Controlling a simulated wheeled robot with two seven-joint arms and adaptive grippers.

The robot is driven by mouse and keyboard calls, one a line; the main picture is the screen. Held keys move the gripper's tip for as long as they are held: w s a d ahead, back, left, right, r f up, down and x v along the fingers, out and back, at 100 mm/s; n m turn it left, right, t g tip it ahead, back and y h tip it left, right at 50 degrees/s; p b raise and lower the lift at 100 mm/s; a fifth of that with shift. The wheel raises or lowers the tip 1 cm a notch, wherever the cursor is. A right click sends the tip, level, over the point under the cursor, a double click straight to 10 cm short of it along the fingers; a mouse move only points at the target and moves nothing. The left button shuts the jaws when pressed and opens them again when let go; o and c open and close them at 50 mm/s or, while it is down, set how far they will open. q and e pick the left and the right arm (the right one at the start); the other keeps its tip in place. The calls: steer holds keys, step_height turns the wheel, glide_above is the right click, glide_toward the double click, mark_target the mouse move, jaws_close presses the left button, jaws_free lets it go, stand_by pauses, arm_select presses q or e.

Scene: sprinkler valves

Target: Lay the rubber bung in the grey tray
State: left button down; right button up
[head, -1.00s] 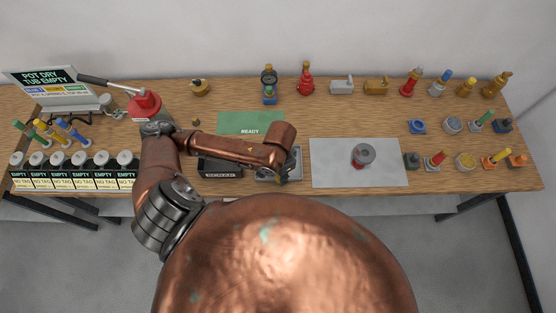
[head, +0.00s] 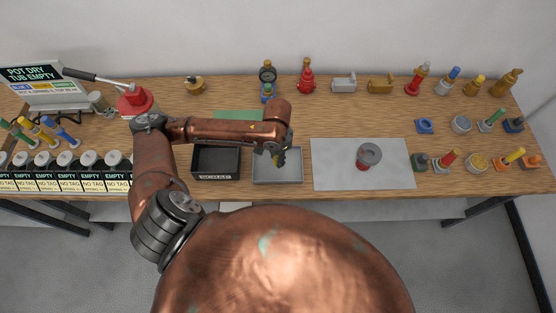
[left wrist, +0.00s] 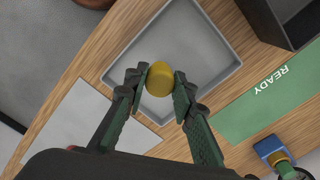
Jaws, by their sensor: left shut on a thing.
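My left gripper (head: 279,160) is shut on a yellow, rounded piece, which I take as the rubber bung (left wrist: 160,79). In the left wrist view the two dark green fingers (left wrist: 161,84) press on its sides. The grey tray (head: 290,180) is a shallow square tray at the table's front, empty where I see it. The gripper and bung are over the tray; in the left wrist view the tray floor (left wrist: 205,50) shows behind them. The height of the bung above the floor is hard to tell. My right gripper is in neither view.
A black scrap box (head: 216,177) stands just left of the tray. A pale mat (head: 330,175) with a grey-and-red part (head: 368,156) lies to the right. A green READY mat (left wrist: 255,105) lies behind the tray. Several valves line the back.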

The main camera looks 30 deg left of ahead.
arm_select(q)
steer(key=w+f, duration=0.1)
steer(key=w+a+f, duration=0.1)
steer(key=shift+f, duration=0.35)
steer(key=shift+w+a+f, duration=0.15)
steer(key=shift+f, duration=1.6)
steer(key=c, duration=1.6)
jaws_free()
steer(key=shift+f, duration=0.1)
step_height(320, 180, up, 12)
steer(key=shift+r+p, duration=0.15)
steer(key=shift+p, duration=0.2)
